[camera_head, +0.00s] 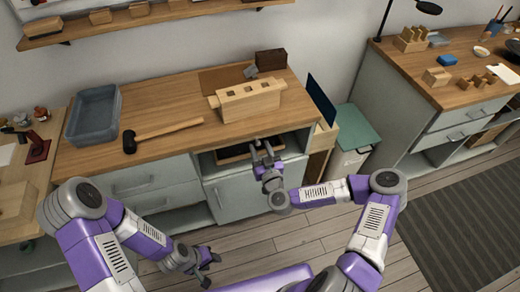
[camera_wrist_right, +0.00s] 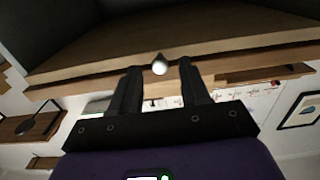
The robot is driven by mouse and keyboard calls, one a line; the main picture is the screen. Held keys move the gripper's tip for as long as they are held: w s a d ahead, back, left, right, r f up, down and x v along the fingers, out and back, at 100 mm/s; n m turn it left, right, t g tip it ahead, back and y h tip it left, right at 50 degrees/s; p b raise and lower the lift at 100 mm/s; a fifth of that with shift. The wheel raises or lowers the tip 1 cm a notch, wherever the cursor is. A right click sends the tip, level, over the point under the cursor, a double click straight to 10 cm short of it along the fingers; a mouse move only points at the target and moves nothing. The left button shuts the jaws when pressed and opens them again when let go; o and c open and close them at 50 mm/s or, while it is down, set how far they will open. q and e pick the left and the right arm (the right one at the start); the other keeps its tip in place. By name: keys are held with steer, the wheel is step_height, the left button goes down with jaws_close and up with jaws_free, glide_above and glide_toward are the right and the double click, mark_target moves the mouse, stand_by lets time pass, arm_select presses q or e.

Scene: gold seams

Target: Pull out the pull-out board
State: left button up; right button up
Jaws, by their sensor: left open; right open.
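Below the worktop of the wooden workbench (camera_head: 170,90), a dark recess shows a thin wooden edge (camera_head: 233,159), which looks like the pull-out board; my right gripper hides part of it. My right gripper (camera_head: 263,147) is at this recess, open. In the right wrist view a wooden board edge (camera_wrist_right: 110,74) crosses the picture, with a small shiny knob (camera_wrist_right: 160,65) between the tips of my open right fingers (camera_wrist_right: 158,72). I cannot tell whether the fingers touch the knob. My left gripper (camera_head: 207,266) is open and empty, low in front of the bench, away from the board.
A mallet (camera_head: 160,133), a grey tray (camera_head: 93,115) and a wooden box with square holes (camera_head: 247,101) rest on the worktop. Grey drawers (camera_head: 155,178) are below. A green-lidded bin (camera_head: 355,138) stands to the right. The floor in front is free.

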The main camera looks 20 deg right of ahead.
steer(key=shift+w, duration=0.4)
jaws_close()
steer(key=shift+a, duration=0.1)
